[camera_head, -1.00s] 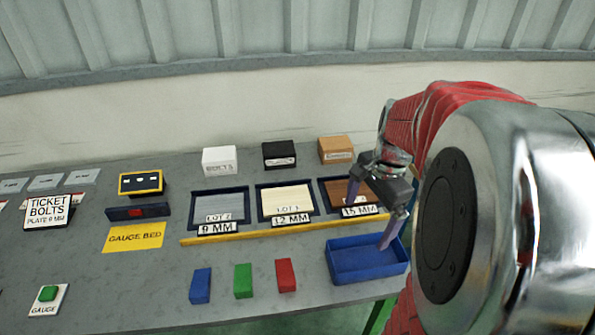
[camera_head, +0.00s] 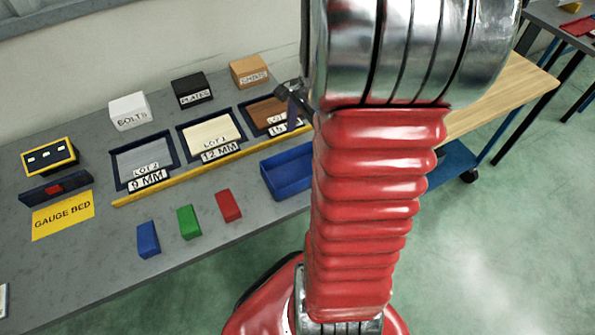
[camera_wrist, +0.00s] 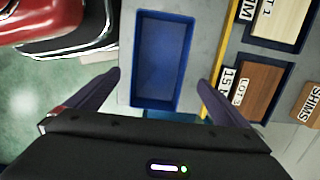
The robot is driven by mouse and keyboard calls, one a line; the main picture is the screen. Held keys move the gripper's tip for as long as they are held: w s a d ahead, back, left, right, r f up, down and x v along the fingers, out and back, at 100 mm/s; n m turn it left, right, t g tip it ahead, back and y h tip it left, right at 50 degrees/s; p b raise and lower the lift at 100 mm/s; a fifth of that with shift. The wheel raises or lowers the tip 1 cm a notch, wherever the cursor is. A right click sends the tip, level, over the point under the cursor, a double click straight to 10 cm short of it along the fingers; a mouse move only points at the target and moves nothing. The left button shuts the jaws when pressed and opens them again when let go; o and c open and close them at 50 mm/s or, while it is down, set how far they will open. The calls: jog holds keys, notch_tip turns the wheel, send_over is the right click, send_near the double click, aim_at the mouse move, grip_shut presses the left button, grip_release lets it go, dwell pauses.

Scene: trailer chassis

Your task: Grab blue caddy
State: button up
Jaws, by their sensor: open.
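The blue caddy (camera_head: 288,173) is an empty open-topped tray on the grey table, near its front edge and beside the yellow strip. My arm covers its right end in the head view. In the wrist view the caddy (camera_wrist: 162,60) lies ahead of my gripper (camera_wrist: 160,85), with one finger to each side of its lower end. The fingers are open and hold nothing. I cannot tell how high they are above the caddy. In the head view my gripper is mostly hidden behind my arm.
Blue, green and red blocks (camera_head: 189,222) lie left of the caddy. Behind the yellow strip (camera_head: 165,183) are trays labelled 9 MM and 12 MM and one partly hidden. White, black and tan boxes (camera_head: 249,71) stand at the back. A wooden bench (camera_head: 500,92) is at right.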

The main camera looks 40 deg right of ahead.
send_over(298, 173)
jog(key=d, duration=0.1)
jog(key=shift+s+f, duration=0.2)
jog(key=shift+f, duration=2.15)
jog(key=shift+f, duration=0.1)
jog(key=shift+w+a+f, duration=0.1)
jog(key=shift+a+f, duration=0.1)
jog(key=shift+f, duration=1.05)
jog(key=shift+a+f, duration=0.15)
jog(key=shift+f, duration=1.1)
jog(key=shift+c, duration=0.4)
jog(key=c, duration=1)
jog(key=shift+r, duration=0.1)
notch_tip(298, 173, up, 10)
